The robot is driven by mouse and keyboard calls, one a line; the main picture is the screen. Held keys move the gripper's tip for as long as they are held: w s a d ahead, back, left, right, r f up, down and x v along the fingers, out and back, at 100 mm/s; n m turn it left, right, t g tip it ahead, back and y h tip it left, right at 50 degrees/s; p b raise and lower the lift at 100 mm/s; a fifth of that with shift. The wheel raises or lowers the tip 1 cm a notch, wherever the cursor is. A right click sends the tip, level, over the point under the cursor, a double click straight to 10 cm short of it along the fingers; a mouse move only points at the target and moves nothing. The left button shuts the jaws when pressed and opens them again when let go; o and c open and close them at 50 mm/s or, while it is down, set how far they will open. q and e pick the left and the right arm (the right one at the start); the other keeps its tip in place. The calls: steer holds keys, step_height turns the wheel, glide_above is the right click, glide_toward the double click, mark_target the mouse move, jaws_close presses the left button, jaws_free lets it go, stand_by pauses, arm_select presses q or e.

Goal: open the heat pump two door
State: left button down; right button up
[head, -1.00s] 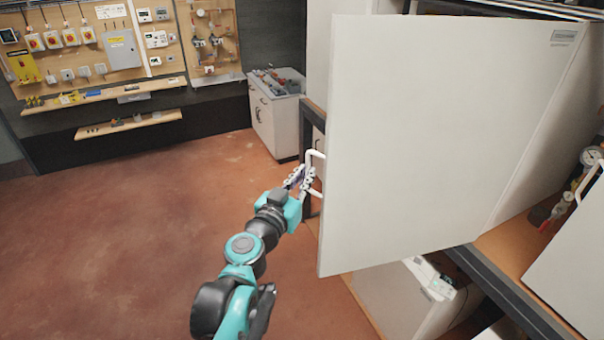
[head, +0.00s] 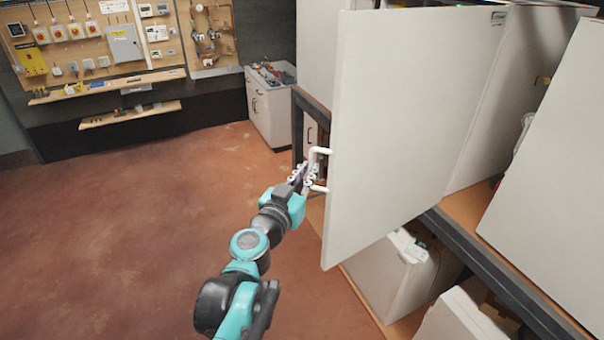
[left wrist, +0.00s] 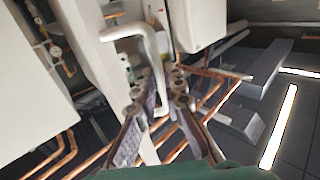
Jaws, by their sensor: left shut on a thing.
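The large white heat pump door (head: 405,125) stands swung open in the middle of the head view, its white U-shaped handle (head: 322,152) at its left edge. My left gripper (head: 303,177) is shut on this handle near its lower part. In the left wrist view the handle (left wrist: 150,52) runs down between the two fingers of the gripper (left wrist: 162,98). The gripper hides part of the handle. My right gripper is in neither view.
Another white panel (head: 550,170) stands at the right. A dark-edged shelf (head: 490,262) runs below the doors, with white boxes (head: 390,278) underneath. A grey cabinet (head: 272,108) with items on top stands at the back. The reddish floor (head: 130,230) at left is clear.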

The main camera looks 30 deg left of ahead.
arm_select(q)
steer(key=shift+w+d+r, duration=0.1)
steer(key=shift+d, duration=0.1)
steer(key=c, duration=1.9)
jaws_free()
steer(key=shift+w+d, duration=0.1)
steer(key=shift+w, duration=0.05)
steer(key=shift+w+d+f, duration=0.2)
steer(key=shift+w+d, duration=0.25)
steer(key=shift+w, duration=0.15)
steer(key=s, duration=0.7)
steer(key=shift+s+d, duration=0.15)
steer(key=shift+d, duration=0.3)
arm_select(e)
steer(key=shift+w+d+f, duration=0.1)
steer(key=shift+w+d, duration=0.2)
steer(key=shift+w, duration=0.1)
arm_select(q)
steer(key=shift+s, duration=0.1)
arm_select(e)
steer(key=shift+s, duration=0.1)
